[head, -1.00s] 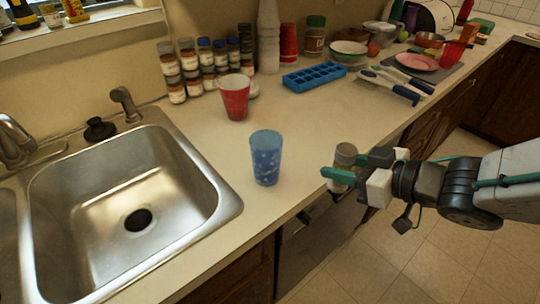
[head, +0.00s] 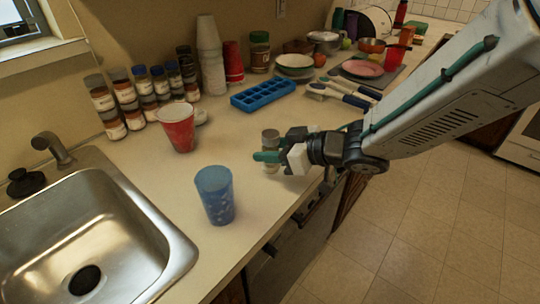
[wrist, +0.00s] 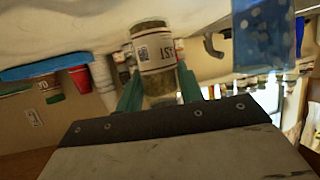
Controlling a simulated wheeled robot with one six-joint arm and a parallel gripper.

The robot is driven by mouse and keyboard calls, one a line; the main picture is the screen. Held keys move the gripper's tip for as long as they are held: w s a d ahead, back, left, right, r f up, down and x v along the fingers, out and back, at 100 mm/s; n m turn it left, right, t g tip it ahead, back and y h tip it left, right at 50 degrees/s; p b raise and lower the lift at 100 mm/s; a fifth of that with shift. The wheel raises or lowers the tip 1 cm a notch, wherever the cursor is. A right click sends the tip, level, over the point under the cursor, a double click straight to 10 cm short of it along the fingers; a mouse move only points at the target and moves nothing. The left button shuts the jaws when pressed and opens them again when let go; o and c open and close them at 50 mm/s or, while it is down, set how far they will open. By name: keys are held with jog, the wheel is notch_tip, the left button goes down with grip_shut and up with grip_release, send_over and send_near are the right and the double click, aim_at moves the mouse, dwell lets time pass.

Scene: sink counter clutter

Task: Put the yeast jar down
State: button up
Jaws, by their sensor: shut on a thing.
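The yeast jar (head: 270,137) is a small clear jar with a pale lid. In the wrist view the jar (wrist: 155,58) shows a white printed label and dark contents. My gripper (head: 268,158) is shut on it, with one green finger on each side. The head view shows the jar over the counter (head: 255,200) near its front edge, right of the blue cup. Its base is partly hidden by the fingers, so I cannot tell whether it touches the counter.
A blue cup (head: 216,196) stands left of my gripper and a red cup (head: 177,128) behind it. Spice jars (head: 130,100) line the wall. A blue ice tray (head: 263,93) lies farther back. The sink (head: 95,235) is at left. Bare counter lies between the cups and my gripper.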

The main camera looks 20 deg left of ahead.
jog(key=f, duration=0.2)
jog(key=shift+w+f, duration=0.25)
jog(key=shift+f, duration=0.1)
jog(key=shift+a+f, duration=0.1)
jog(key=shift+f, duration=0.35)
jog(key=o, duration=1)
jog(key=shift+f, duration=0.15)
jog(key=shift+r, duration=0.2)
jog(key=v, duration=1.2)
